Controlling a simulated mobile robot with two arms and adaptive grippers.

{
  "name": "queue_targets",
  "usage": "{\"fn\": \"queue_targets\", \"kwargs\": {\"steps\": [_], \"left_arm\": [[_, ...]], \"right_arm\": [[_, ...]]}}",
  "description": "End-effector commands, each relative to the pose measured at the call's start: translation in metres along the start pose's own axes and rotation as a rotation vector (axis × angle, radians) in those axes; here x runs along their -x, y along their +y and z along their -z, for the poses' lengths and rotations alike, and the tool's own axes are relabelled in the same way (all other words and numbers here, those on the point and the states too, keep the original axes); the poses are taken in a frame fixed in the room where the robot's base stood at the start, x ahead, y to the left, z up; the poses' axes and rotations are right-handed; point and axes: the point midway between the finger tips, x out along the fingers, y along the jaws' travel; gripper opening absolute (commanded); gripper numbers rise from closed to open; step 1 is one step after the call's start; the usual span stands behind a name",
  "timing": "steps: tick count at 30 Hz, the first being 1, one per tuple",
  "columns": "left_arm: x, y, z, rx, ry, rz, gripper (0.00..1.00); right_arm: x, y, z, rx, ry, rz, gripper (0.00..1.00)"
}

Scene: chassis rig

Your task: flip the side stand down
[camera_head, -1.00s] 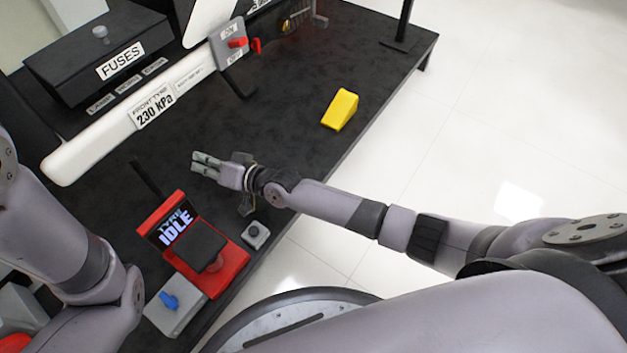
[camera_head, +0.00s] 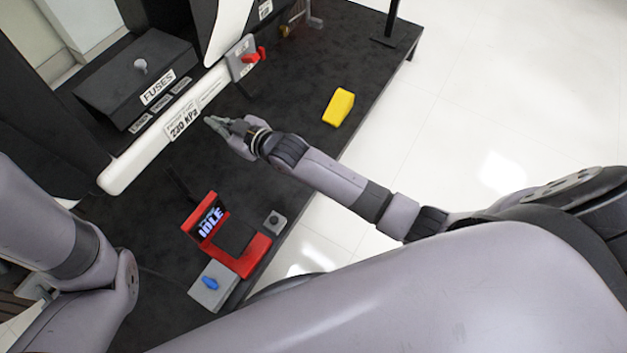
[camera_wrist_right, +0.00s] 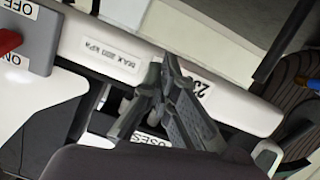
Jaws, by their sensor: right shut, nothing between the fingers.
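A grey switch plate with a red lever (camera_head: 250,57) is on the rail. A black fuse box (camera_head: 135,75) stands behind. A red tyre unit (camera_head: 255,257), a grey box with blue knob (camera_head: 213,287) and a yellow wedge (camera_head: 339,107) are on the dark table (camera_head: 330,50).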

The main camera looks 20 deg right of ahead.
Motion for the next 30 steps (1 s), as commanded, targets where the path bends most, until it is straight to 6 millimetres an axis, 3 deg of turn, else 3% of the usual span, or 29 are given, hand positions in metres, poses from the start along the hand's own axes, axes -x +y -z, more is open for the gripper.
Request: {"fn": "queue_targets", "kwargs": {"steps": [1,7,21,30], "left_arm": [[-0.011,-0.002,-0.004,0.0,0.0,0.0,0.4],[-0.034,-0.007,-0.012,0.0,0.0,0.0,0.4],[-0.071,-0.015,-0.025,0.0,0.0,0.0,0.4],[-0.118,-0.024,-0.041,0.0,0.0,0.0,0.4]], "right_arm": [[0.003,0.0,0.015,-0.008,0.003,0.003,0.0],[0.021,0.0,0.043,-0.012,0.0,0.005,0.0],[0.113,0.001,0.038,-0.017,-0.009,0.004,0.0],[0.126,0.018,-0.011,-0.07,-0.187,-0.047,0.0]]}}
